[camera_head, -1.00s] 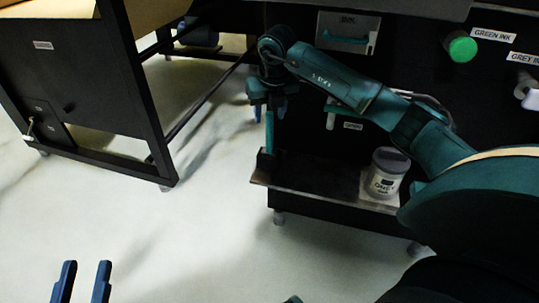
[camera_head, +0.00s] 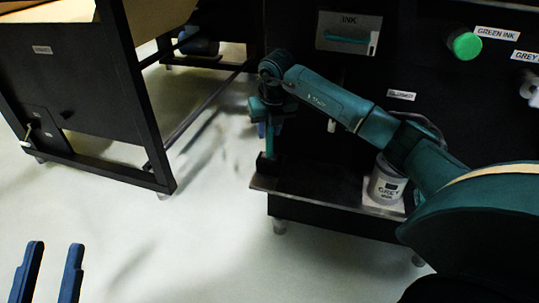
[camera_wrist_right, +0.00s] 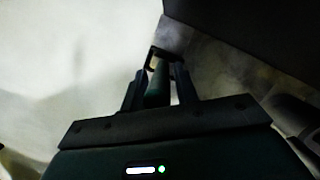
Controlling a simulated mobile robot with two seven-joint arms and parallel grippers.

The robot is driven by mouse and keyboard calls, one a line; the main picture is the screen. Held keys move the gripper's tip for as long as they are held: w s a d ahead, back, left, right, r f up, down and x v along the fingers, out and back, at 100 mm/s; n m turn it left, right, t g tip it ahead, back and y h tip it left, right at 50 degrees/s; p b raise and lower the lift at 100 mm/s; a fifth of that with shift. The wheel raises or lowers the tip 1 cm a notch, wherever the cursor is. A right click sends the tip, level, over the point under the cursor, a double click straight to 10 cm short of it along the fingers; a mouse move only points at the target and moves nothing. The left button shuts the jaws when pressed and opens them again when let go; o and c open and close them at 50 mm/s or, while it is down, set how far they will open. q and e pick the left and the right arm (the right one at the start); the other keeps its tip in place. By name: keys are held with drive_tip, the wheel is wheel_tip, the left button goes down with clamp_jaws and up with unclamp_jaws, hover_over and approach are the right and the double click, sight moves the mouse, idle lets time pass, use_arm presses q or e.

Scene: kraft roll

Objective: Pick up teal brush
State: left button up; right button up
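The teal brush (camera_head: 269,144) stands upright in a small dark holder (camera_head: 266,163) at the left end of a low shelf (camera_head: 300,192). My right gripper (camera_head: 268,130) is around the brush from above, its fingers on either side. In the right wrist view the brush (camera_wrist_right: 157,85) lies between the two fingers (camera_wrist_right: 159,88), with a bright gap beside the right finger, so the gripper looks open. The brush's lower end is hidden in the holder. My left gripper (camera_head: 51,265) is open and empty at the lower left, over the floor.
A grey ink tin (camera_head: 386,187) stands on the same shelf, right of the brush, below my right forearm. Behind is a black cabinet with an ink drawer (camera_head: 349,33) and a green knob (camera_head: 464,46). A black-framed table (camera_head: 85,100) stands left. The floor between is clear.

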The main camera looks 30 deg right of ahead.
clamp_jaws()
drive_tip(key=shift+r, duration=0.1)
